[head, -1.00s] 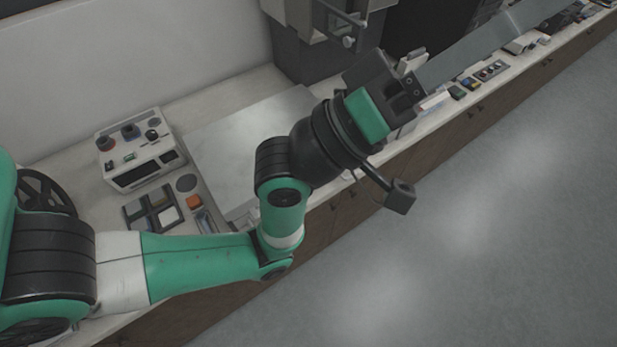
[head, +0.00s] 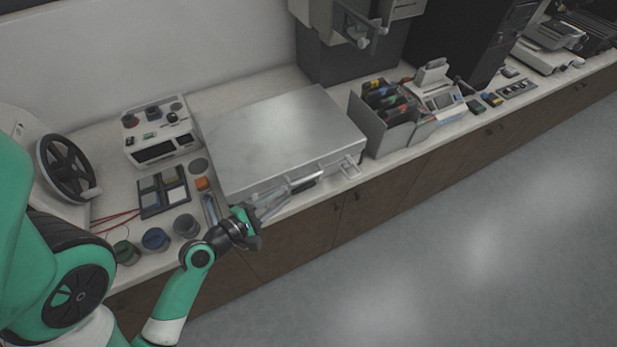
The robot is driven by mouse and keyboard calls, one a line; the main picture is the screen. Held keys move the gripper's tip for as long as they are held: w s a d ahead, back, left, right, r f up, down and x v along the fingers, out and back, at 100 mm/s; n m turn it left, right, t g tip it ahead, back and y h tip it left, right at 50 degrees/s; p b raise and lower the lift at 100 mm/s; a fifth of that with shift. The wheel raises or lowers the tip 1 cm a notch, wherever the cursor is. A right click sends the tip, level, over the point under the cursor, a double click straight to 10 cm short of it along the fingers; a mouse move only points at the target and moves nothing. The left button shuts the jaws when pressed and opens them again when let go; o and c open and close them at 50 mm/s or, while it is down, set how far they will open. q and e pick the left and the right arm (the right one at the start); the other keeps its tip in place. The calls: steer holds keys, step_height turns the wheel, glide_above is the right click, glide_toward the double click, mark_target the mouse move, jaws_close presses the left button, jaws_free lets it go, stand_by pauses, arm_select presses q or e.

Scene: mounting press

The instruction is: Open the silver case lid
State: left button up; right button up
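The silver case (head: 285,130) lies flat on the counter in the middle of the head view. Its lid is closed, and a latch or handle part (head: 350,167) shows at its front right. My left gripper (head: 290,193) is low at the case's front edge, with its fingers pointing right along the front face. The fingers overlap the front face in the picture, and I cannot tell whether they touch it. The gap between the fingers is too small to judge. My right gripper is not in view.
A control box (head: 160,140), a tray of square samples (head: 163,190) and round pots (head: 155,239) stand left of the case. A file holder (head: 375,130) stands close to its right. A grey machine (head: 350,50) is behind it. The floor in front is clear.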

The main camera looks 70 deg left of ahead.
mark_target(304, 181)
arm_select(q)
steer(key=x, duration=1.1)
steer(key=shift+w, duration=0.1)
steer(key=shift+c, duration=0.2)
jaws_close()
steer(key=shift+r, duration=0.1)
stand_by(0.6)
